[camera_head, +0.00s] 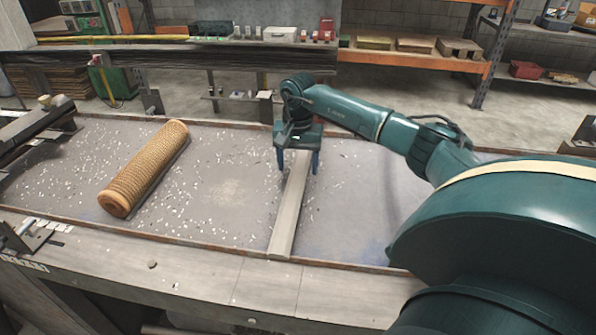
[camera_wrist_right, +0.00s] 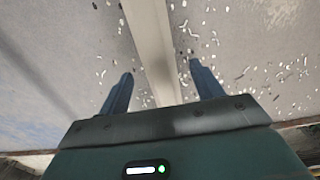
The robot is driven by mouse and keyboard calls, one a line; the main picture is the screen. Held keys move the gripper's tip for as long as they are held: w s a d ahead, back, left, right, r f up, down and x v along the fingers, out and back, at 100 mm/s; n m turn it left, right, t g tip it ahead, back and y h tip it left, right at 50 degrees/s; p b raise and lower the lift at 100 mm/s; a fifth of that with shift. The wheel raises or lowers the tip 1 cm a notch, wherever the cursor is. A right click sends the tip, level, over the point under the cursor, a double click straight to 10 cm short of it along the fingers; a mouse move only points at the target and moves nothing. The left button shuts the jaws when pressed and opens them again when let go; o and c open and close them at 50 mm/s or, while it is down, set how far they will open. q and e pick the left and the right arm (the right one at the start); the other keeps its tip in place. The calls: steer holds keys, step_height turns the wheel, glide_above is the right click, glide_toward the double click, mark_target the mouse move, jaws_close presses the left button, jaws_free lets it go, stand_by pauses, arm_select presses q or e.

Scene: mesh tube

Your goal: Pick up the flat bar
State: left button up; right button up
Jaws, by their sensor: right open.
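The flat bar (camera_head: 288,215) is a long pale grey strip lying on the grey table, running from the front edge toward the back. My right gripper (camera_head: 298,172) is over its far part, pointing down, with one finger on each side of the bar. In the right wrist view the bar (camera_wrist_right: 152,45) runs between the two open fingers (camera_wrist_right: 155,85), with gaps on both sides. The bar's far end is hidden by the gripper in the head view. My left gripper does not show.
An orange-brown mesh tube (camera_head: 146,168) lies on the table to the left. Small white chips are scattered over the tabletop (camera_head: 215,215). A raised rim (camera_head: 190,234) runs along the table's front. Dark metal fixtures (camera_head: 35,125) stand at the left end.

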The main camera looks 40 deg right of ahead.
steer(key=shift+f, duration=0.8)
steer(key=shift+c, duration=0.4)
jaws_close()
steer(key=shift+w+r, duration=0.1)
steer(key=shift+r, duration=0.05)
